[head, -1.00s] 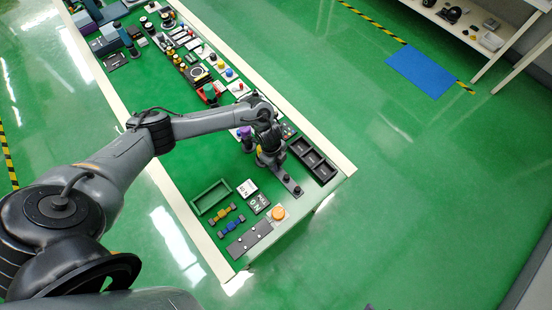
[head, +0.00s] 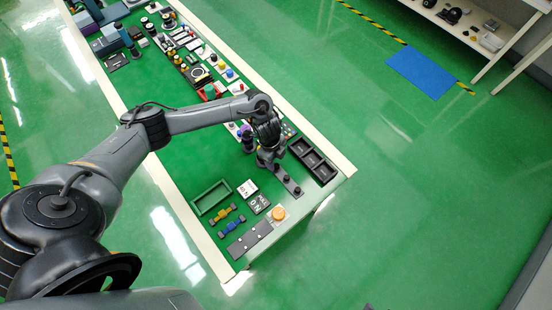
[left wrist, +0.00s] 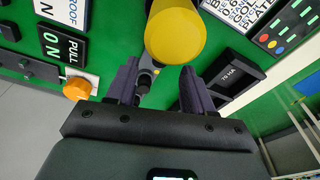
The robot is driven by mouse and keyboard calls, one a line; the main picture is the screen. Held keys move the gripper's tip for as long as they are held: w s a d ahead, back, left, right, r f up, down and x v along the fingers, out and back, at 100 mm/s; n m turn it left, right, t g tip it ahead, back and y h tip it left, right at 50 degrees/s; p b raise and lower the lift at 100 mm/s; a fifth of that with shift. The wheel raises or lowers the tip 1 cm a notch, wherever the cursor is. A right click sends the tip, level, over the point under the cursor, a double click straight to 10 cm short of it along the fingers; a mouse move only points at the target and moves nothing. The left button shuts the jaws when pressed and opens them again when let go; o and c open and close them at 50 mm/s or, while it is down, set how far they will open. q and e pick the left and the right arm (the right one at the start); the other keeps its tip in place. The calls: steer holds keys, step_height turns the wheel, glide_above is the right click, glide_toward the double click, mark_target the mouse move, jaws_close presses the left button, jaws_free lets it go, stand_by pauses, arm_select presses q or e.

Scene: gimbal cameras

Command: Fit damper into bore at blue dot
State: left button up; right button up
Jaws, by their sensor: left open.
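My left gripper (head: 268,160) is low over the right-hand part of the green bench in the head view. In the left wrist view its two dark purple fingers (left wrist: 158,72) are apart, with nothing clamped between them. A yellow cylinder (left wrist: 175,38) with a round end stands just beyond the fingertips, and a small dark stem (left wrist: 145,80) shows between the fingers. I cannot tell for sure whether the yellow cylinder is the damper. I cannot make out the bore with its blue dot. My right gripper is not in view.
A dark divided tray (head: 314,158) lies right of the gripper. Several parts crowd the far bench. A PULL ON sign (left wrist: 72,50) shows in the wrist view.

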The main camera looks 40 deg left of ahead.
arm_select(q)
step_height(320, 180, up, 7)
steer(key=a, duration=0.1)
steer(key=shift+p, duration=0.35)
steer(key=shift+f, duration=0.1)
